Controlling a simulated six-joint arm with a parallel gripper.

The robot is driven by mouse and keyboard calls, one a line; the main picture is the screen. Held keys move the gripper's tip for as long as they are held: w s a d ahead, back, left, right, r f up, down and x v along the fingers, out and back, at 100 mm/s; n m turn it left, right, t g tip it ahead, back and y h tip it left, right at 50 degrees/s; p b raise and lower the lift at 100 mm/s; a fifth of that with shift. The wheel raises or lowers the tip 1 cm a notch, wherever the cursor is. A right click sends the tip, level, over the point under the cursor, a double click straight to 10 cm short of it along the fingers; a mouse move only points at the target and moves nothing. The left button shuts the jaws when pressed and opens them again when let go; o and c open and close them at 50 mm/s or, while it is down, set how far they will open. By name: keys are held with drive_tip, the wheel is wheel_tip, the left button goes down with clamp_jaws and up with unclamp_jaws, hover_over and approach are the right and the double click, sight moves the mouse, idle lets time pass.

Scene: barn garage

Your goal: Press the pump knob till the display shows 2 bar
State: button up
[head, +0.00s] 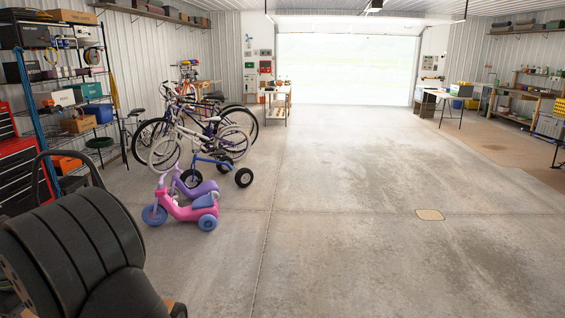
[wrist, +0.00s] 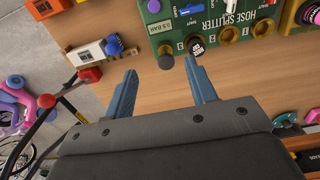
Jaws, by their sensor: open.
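My gripper (wrist: 160,70) shows in the wrist view with its two blue-grey fingers spread apart and nothing between them. Beyond the fingertips is a green panel (wrist: 228,40) marked "HOSE SPLITTER", with several knobs and a small label (wrist: 161,26) that seems to read "2.5 BAR". I cannot tell which of these is the pump knob, and no display reading is legible.
The devices stand on a wooden board (wrist: 150,100). More devices, including a yellow one (wrist: 300,14), crowd its right side.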

clamp_jaws()
idle(1.3)
